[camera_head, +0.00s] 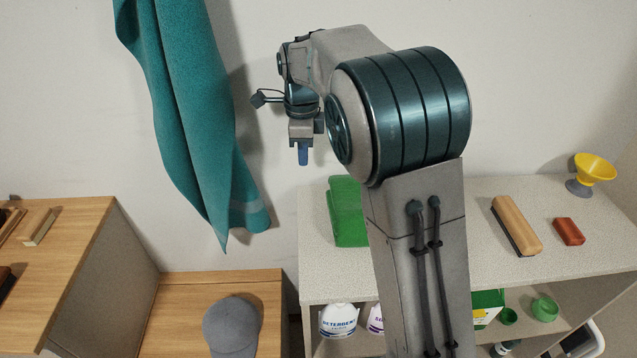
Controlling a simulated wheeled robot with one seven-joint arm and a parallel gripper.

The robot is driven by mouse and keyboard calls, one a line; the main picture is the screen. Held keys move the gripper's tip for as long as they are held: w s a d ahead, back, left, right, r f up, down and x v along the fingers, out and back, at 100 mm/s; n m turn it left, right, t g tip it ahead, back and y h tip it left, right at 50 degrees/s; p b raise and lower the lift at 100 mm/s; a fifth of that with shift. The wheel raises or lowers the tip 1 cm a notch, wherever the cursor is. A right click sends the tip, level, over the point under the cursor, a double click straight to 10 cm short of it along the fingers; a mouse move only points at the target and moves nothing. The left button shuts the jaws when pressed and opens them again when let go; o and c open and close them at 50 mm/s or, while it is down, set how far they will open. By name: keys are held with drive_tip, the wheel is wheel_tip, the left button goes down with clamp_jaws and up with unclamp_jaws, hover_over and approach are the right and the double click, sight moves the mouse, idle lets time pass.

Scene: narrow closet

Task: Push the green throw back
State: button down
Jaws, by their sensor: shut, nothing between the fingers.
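The green throw (345,212) looks like a folded bright green block. It lies on the speckled pale top of the shelf unit (400,268), near its left end. My arm hides its right part. My gripper (303,153) points down with its blue fingers together and nothing between them. In the picture it is above and left of the throw, apart from it, in front of the white wall.
A teal cloth (190,110) hangs left of my gripper. A wooden brush (515,226), a red block (569,231) and a yellow funnel-like cup (594,168) stand on the top to the right. A grey cap (232,327) lies on the low wooden bench (170,290).

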wheel_tip(320, 180, down, 10)
drive_tip(key=shift+w+a+f+p, duration=0.1)
drive_tip(key=shift+f+p, duration=0.1)
drive_tip(key=shift+p, duration=0.25)
drive_tip(key=d, duration=0.2)
drive_tip(key=shift+d+r+p, duration=0.2)
drive_tip(key=shift+d+p, duration=0.1)
drive_tip(key=shift+d, duration=0.05)
drive_tip(key=shift+d+f, duration=0.1)
drive_tip(key=shift+d, duration=0.4)
drive_tip(key=shift+s, duration=0.2)
